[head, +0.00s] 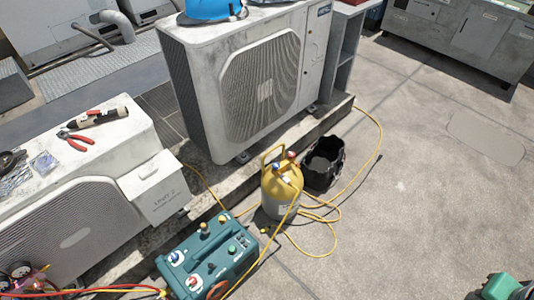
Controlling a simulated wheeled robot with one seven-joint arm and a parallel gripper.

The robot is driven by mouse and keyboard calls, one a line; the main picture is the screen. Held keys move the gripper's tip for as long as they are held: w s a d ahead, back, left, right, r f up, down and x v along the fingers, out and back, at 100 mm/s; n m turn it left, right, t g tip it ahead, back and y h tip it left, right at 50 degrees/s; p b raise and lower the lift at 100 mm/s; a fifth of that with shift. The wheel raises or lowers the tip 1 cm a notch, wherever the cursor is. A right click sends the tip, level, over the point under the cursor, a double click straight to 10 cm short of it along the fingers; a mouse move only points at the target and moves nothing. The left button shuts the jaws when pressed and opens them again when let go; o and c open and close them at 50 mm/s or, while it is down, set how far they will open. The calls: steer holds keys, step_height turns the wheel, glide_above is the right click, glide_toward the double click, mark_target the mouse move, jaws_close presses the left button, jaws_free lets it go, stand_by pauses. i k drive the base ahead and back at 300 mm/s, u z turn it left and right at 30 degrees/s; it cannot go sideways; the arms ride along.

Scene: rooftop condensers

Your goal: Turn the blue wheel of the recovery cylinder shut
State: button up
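The recovery cylinder (281,190) stands upright on the concrete in the head view, yellow on top and grey below, with a yellow carrying collar. A small blue wheel (277,167) sits on its top, beside a red one (291,155). Both are small here, and I cannot tell how far the blue wheel is turned. A yellow hose runs from the cylinder area and loops on the ground. My gripper is not in view.
A teal recovery machine (208,262) stands in front left of the cylinder, and a black bucket (324,162) stands close behind right. Condensers (240,80) line the left and back. A cut-off green object (502,287) is at bottom right. Open concrete lies to the right.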

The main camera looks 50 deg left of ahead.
mark_target(276, 166)
steer(key=u, duration=0.9)
steer(key=i, duration=1.15)
steer(key=u, duration=1.45)
steer(key=i, duration=0.35)
steer(key=u, duration=0.1)
